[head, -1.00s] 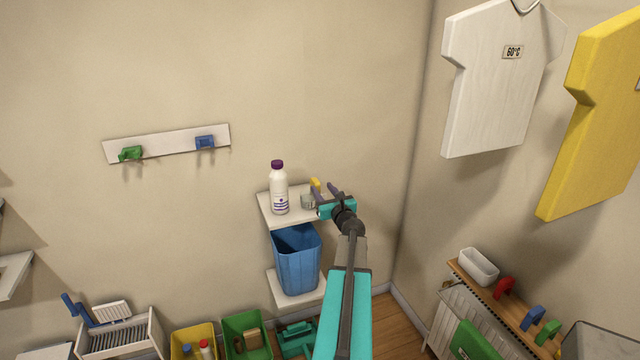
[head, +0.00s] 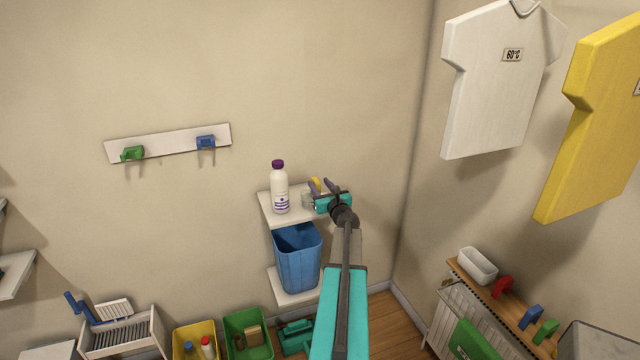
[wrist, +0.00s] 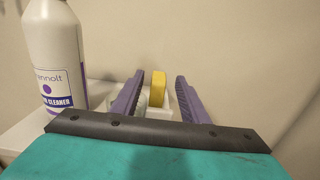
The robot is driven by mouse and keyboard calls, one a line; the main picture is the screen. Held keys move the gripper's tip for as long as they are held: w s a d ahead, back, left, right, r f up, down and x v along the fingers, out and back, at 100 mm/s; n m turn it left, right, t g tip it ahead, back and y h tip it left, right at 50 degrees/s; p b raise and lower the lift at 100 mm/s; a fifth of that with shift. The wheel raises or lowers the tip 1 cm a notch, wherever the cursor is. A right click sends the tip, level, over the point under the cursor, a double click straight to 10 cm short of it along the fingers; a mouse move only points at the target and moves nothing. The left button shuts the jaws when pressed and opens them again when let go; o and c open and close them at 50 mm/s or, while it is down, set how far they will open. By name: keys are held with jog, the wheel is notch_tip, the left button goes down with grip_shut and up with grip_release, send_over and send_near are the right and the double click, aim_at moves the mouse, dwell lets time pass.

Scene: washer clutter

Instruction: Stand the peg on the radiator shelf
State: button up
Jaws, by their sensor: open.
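A small upright yellow piece (head: 315,184), perhaps the peg, is on the upper white wall shelf. It also shows in the wrist view (wrist: 158,88), between and beyond the two purple fingers. My gripper (head: 322,186) is open over the right side of that shelf, its fingers apart and holding nothing. A wooden shelf (head: 515,312) above a white radiator (head: 455,310) is at the lower right. It carries a white box, a red peg (head: 503,286), a blue peg (head: 531,317) and a green peg (head: 547,332).
A white bottle with a purple cap (head: 280,190) stands left of my gripper, close by. A clear or grey container (head: 307,200) is beside the yellow piece. A blue bin (head: 297,262) stands on the lower shelf. Shirt-shaped boards (head: 500,85) hang on the right.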

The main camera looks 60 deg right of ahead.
aim_at(318, 182)
jog(key=shift+p+x, duration=1.1)
jog(key=shift+x, duration=1.1)
grip_shut()
